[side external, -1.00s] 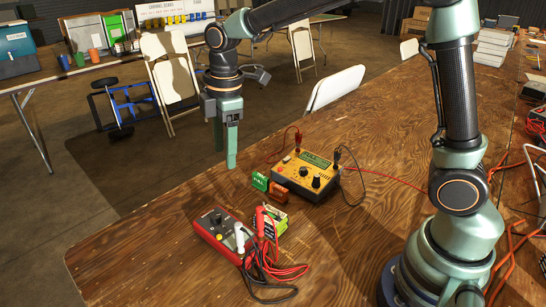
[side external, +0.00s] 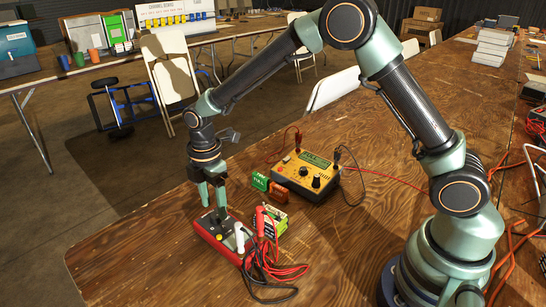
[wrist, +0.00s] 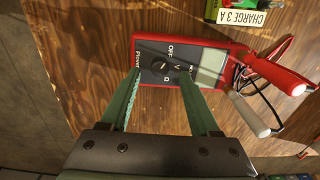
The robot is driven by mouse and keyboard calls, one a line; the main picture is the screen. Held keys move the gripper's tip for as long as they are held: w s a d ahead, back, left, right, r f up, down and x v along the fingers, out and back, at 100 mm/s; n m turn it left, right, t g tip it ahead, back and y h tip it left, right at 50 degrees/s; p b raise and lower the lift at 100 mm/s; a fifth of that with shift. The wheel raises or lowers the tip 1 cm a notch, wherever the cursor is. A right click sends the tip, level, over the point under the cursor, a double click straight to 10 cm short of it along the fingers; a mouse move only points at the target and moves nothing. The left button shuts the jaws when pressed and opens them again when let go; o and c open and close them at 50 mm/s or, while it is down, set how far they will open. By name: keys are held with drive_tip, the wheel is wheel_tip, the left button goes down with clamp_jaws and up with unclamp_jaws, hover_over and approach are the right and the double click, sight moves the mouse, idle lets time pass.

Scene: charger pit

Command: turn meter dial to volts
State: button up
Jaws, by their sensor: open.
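The red meter (side external: 212,236) lies on the wooden table, with its black dial face under my gripper (side external: 214,209). The wrist view shows the meter (wrist: 215,40) sideways, with a grey screen (wrist: 212,66). Its round black dial (wrist: 160,66) has a small pale mark and printed labels around it, including OFF, V and Ω. Which label the mark points at is too small to tell for sure. My gripper (wrist: 162,74) is open, its two green fingers on either side of the dial. Whether the fingertips touch the meter face is unclear.
Red and white probes (side external: 260,222) with red and black leads lie at the meter's right end, beside a battery pack (side external: 274,220). The table's left front is clear.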

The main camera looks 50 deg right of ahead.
sight(216, 218)
drive_tip(key=shift+f, duration=1.3)
clamp_jaws()
drive_tip(key=shift+m, duration=0.4)
drive_tip(key=m, duration=0.5)
drive_tip(key=shift+m, duration=0.3)
drive_tip(key=m, duration=0.5)
drive_tip(key=shift+r+m, duration=0.1)
drive_tip(key=shift+m, duration=0.2)
